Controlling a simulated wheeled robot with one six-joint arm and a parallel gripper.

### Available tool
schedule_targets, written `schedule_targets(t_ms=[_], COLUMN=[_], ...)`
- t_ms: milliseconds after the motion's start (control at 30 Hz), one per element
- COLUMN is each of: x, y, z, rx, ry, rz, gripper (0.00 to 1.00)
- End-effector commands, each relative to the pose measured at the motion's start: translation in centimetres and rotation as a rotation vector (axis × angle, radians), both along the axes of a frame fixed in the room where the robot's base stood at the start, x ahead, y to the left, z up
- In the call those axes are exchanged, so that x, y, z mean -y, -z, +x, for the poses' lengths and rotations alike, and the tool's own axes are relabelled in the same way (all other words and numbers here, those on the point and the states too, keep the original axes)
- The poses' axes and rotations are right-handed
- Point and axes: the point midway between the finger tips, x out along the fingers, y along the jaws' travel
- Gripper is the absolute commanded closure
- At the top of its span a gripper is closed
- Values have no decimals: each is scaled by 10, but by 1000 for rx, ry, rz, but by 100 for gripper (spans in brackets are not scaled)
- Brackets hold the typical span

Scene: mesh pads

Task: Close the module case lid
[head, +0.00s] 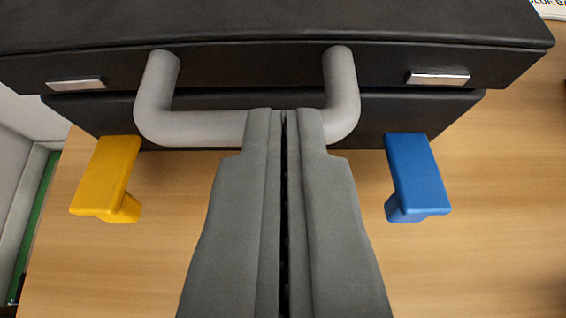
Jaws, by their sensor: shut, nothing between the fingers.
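The black module case stands on a wooden table, across the top of the head view. Its lid (270,25) lies above the dark lower body (420,112), and a dark line runs between them. I cannot tell whether the lid is fully down. A grey U-shaped handle (190,128) sticks out from the front. My gripper (285,112) is shut and empty, with its fingertips over the middle of the handle bar and hiding it. Whether they touch it is unclear.
A yellow tab (107,175) stands left of my gripper and a blue tab (416,172) stands right. Small metal plates (76,85) and (438,78) sit on the lid's front edge. The wooden table (490,210) is bare at right. A white printed item shows top right.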

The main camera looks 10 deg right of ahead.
Motion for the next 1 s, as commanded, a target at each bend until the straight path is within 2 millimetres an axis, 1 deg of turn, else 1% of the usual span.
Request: schedule_targets(t_ms=[33,67,367,533,700,833,1000], x=[0,-1,-9,-14,-17,-18,-18], y=[-8,-8,12,26,35,39,40], z=[2,1,-35,-59,-76,-82,-84], rx=[6,6,7,7,9,9,8], ry=[0,-2,-4,-6,-4,-4,-3], rz=[3,1,2,1,2,2,1], gripper=[100,100,100,100,100,100,100])
